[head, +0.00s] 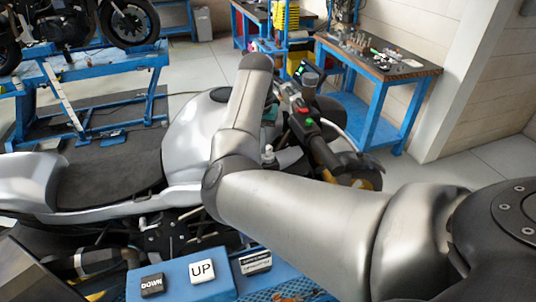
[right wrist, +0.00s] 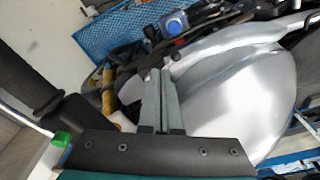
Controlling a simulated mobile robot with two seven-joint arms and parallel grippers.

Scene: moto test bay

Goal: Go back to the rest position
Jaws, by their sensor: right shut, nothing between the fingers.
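My right arm crosses the head view from the right and reaches over a silver motorcycle (head: 185,140) near its handlebar (head: 322,150). In the head view my right gripper is mostly hidden behind the arm. In the right wrist view my right gripper (right wrist: 160,76) is shut and empty, its two grey fingers side by side. The silver bodywork (right wrist: 235,85) lies beyond and to the right of the fingers; I cannot tell whether they touch anything. My left gripper is in neither view.
A blue lift panel with DOWN (head: 152,285) and UP (head: 202,266) buttons is at the bottom. Red and green switches (head: 304,116) sit by the handlebar. A blue workbench (head: 375,75) stands behind right, and another blue lift (head: 90,85) at left. Grey floor between is clear.

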